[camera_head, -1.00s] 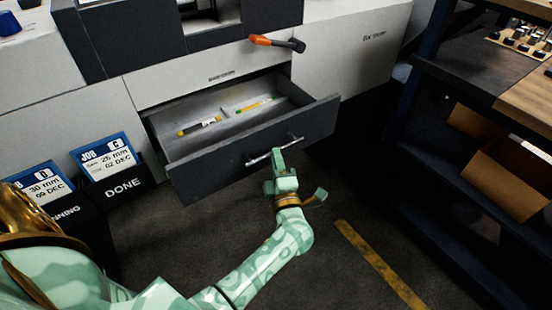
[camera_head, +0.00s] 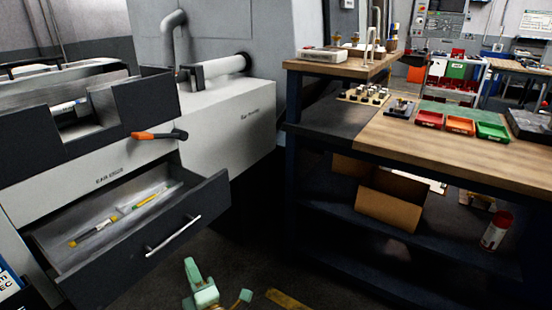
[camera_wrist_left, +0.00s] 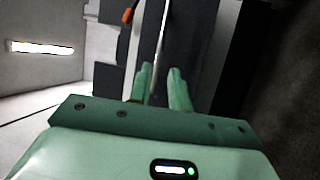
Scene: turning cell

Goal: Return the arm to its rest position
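The dark-fronted drawer (camera_head: 135,262) of the machine stands pulled open in the head view, with a silver bar handle (camera_head: 173,236) on its front. My left gripper (camera_head: 193,268) is low in the head view, in front of and below the handle, and looks apart from it. In the left wrist view its two green fingers (camera_wrist_left: 160,88) stand with a gap between them and hold nothing. The handle (camera_wrist_left: 160,45) shows as a thin bar ahead, in line with the gap. Most of the left arm is out of the head view. My right gripper is not in view.
Yellow-marked tools (camera_head: 95,232) lie in the drawer. An orange-tipped lever (camera_head: 160,135) sticks out above it. A workbench (camera_head: 440,150) with red and green trays stands at right, an open cardboard box (camera_head: 388,210) on its lower shelf. Dark floor lies between.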

